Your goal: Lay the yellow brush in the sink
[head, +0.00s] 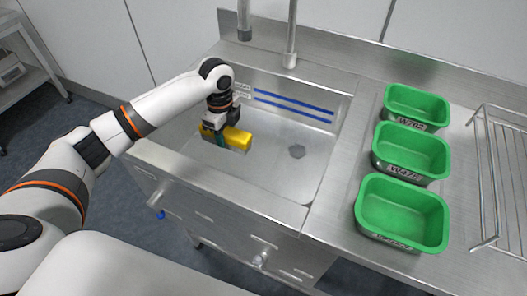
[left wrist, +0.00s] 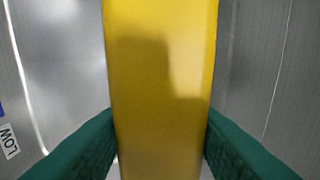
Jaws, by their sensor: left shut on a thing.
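The yellow brush (head: 238,139) is in my left gripper (head: 217,137), over the left part of the steel sink (head: 265,165). In the left wrist view the brush (left wrist: 160,80) fills the middle, with the green finger pads (left wrist: 160,140) pressed against both its sides. The left gripper is shut on it. The gripper and brush are within the outline of the basin; how far the brush is above the bottom I cannot tell. The drain shows to the right of it. My right gripper is not in view.
Three green bins (head: 417,105), (head: 411,150), (head: 402,212) with labels stand in a row on the counter right of the sink. A wire rack (head: 500,175) is at the far right. A tap pipe (head: 291,35) rises behind the sink. The basin's right part is clear.

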